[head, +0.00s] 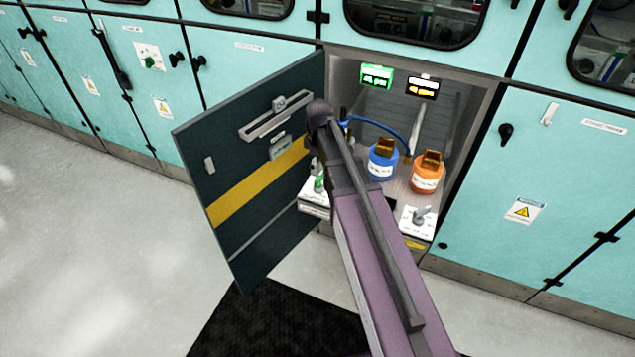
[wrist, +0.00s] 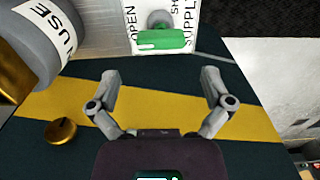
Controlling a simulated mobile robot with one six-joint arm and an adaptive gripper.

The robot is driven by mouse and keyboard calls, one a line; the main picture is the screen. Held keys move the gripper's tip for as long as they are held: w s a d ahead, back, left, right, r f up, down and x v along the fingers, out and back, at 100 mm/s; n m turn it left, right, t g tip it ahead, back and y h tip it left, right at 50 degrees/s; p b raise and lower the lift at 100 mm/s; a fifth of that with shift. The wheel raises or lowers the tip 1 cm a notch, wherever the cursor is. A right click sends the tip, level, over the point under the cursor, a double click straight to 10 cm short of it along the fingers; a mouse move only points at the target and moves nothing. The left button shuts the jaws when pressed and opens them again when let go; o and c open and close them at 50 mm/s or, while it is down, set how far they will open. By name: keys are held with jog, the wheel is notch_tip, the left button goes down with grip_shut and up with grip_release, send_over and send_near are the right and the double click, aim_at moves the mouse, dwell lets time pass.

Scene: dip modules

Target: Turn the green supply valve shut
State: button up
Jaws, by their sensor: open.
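The green supply valve (wrist: 163,39) shows at the top of the wrist view, on a white plate with OPEN, SUPPLY and partly cut-off SHUT lettering. Its green handle lies crosswise in that view, with a round grey part behind it. In the head view the valve (head: 319,183) shows just left of my arm, at the front of the open cabinet. My gripper (wrist: 160,76) is open and empty, its two fingers apart on either side below the handle in the wrist view, not touching it. In the head view my arm hides the gripper.
The cabinet's dark door (head: 255,160) stands open at left, its yellow stripe behind my fingers. A grey cylinder (wrist: 35,45) and a brass knob (wrist: 61,130) are left of my gripper. Blue (head: 382,165) and orange (head: 427,178) containers and a second valve (head: 420,216) stand right of my arm.

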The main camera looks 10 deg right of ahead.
aim_at(319, 177)
jog(key=shift+f+b, duration=2.6)
jog(key=shift+f, duration=0.35)
